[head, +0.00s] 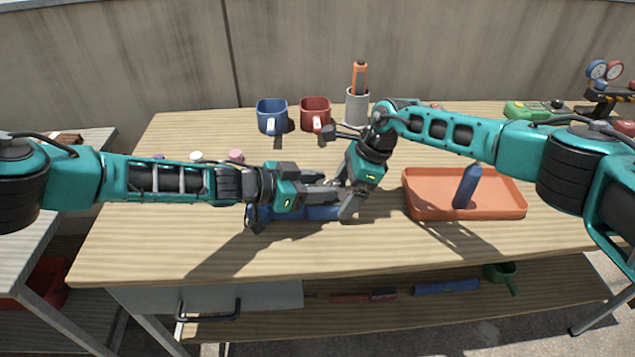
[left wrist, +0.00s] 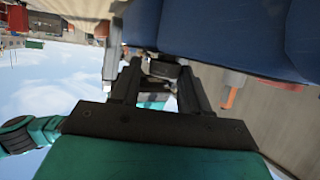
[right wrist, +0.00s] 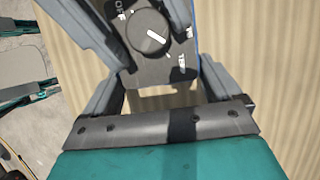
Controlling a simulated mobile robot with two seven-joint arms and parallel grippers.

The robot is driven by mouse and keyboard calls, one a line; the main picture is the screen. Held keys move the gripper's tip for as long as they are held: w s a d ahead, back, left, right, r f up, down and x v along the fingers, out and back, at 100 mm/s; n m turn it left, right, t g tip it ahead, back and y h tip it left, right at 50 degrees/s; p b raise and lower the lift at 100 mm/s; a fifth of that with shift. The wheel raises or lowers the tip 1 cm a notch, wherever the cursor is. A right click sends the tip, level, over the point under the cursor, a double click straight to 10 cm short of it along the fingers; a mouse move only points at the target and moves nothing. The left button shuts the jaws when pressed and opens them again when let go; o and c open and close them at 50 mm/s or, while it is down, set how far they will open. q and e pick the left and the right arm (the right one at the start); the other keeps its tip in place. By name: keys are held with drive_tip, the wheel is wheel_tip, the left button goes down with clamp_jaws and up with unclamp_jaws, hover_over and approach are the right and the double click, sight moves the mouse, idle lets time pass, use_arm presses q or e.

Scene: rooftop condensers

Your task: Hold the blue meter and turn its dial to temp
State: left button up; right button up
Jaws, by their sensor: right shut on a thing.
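The blue meter (head: 300,213) lies flat on the wooden table, partly hidden by my arms. In the right wrist view, its grey face shows a round dial (right wrist: 148,32) with a white line slanting to the lower right. White labels surround the dial; "OFF" is at the upper left and one starting with "TE" at the lower right, partly cut off. No finger covers the dial.
A blue mug (head: 271,115), a red mug (head: 315,113) and a grey cup (head: 356,108) with an orange-handled tool stand at the back. An orange tray (head: 420,207) with a dark blue object is at the right. The table's front is clear.

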use_arm(q)
drive_tip(key=o, duration=0.3)
drive_tip(key=shift+w, duration=0.1)
drive_tip(key=shift+a, duration=0.1)
drive_tip(key=shift+a+r, duration=0.1)
drive_tip(key=shift+a, duration=0.05)
drive_tip(key=v, duration=1.1)
drive_tip(key=shift+s+a, duration=0.2)
drive_tip(key=shift+s, duration=0.15)
drive_tip(key=shift+r, duration=0.1)
